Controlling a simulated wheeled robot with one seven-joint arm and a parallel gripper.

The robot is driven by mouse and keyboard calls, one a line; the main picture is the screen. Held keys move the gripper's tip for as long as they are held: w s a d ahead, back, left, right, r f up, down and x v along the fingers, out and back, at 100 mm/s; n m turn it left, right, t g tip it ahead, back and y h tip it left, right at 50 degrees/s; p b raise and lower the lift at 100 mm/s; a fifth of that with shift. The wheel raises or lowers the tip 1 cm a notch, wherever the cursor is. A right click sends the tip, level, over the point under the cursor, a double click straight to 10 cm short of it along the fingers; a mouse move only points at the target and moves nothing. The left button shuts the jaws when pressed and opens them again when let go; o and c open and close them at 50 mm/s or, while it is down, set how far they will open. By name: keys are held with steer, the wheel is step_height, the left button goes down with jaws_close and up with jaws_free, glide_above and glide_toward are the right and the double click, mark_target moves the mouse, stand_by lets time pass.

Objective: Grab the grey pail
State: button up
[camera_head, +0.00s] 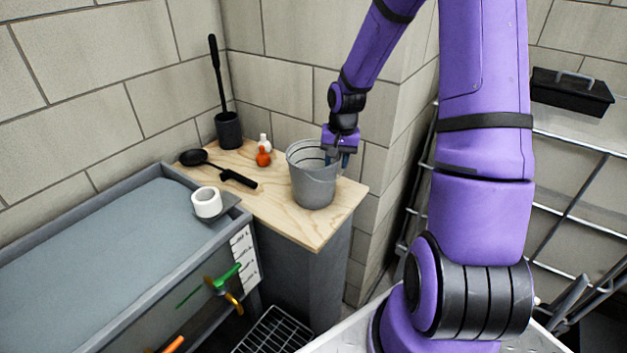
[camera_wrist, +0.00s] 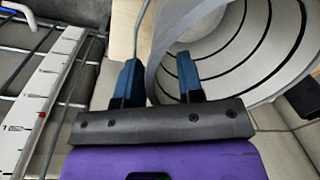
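The grey pail (camera_head: 312,185) stands upright on the wooden top of a small cabinet, with its open mouth facing up. My gripper (camera_head: 338,158) points down at the right side of the pail's rim. In the wrist view my gripper (camera_wrist: 157,72) has its two blue fingers spread apart. The pail (camera_wrist: 240,50) fills the upper right there, with its ribbed inside showing. Its wall comes between the fingers: the right finger is inside the mouth, the left finger outside. A gap shows beside the wall, and neither finger clearly presses on it.
The wooden top (camera_head: 300,230) also holds a black ladle (camera_head: 195,157), a dark brush (camera_head: 238,179), an orange-and-white bottle (camera_head: 263,155) and a black plunger-like tool in a holder (camera_head: 228,125). A wire rack (camera_head: 570,205) stands right.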

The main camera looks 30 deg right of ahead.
steer(key=shift+f, duration=0.5)
jaws_close()
steer(key=shift+w+r, duration=0.1)
steer(key=shift+r, duration=0.05)
